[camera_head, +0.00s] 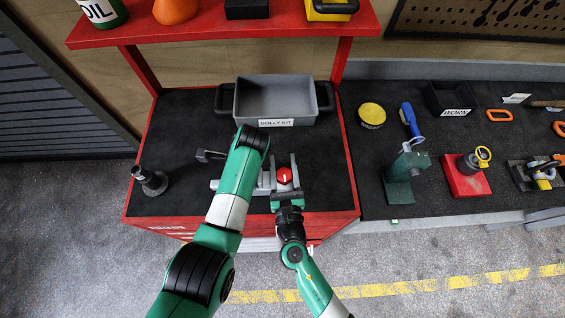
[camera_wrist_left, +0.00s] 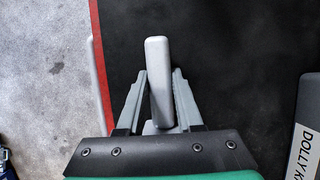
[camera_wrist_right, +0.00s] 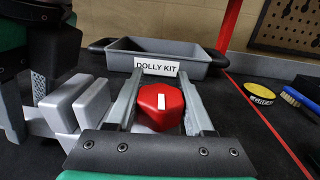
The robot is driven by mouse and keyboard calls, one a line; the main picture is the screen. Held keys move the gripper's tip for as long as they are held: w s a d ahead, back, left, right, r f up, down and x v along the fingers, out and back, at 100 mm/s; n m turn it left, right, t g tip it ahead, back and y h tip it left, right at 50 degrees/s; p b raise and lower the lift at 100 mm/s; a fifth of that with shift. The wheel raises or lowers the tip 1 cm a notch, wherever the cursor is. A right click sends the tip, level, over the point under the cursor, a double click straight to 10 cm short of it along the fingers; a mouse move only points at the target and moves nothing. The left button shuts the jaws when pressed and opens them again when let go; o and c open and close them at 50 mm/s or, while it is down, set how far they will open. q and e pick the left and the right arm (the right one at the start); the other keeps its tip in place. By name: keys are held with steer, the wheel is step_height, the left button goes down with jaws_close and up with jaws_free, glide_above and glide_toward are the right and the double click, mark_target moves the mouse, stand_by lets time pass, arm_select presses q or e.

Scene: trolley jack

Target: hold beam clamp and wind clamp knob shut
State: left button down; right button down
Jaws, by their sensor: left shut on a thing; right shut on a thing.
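The grey beam clamp (camera_head: 264,183) lies on the black top of the red cabinet, partly hidden by my left arm in the head view. Its red knob (camera_head: 284,175) faces up at its right end. In the left wrist view, my left gripper (camera_wrist_left: 160,78) is shut on a grey bar of the beam clamp (camera_wrist_left: 158,75); the head view hides this grip. My right gripper (camera_head: 285,172) is shut on the red knob, one finger on each side. In the right wrist view the knob (camera_wrist_right: 161,106) shows a white mark, with grey clamp blocks (camera_wrist_right: 78,105) to its left.
A grey dolly kit bin (camera_head: 244,104) stands behind the clamp. A dark stand (camera_head: 150,181) is at the left, near a small dark tool (camera_head: 210,155). A green jack (camera_head: 400,180) and a red-based part (camera_head: 465,178) stand on the right bench.

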steer(key=shift+d+m+h, duration=0.15)
steer(key=shift+m+h, duration=0.35)
steer(key=shift+h, duration=0.3)
steer(key=shift+c, duration=1.4)
jaws_free()
steer(key=shift+s, duration=0.1)
steer(key=s, duration=1.2)
steer(key=shift+w, duration=0.1)
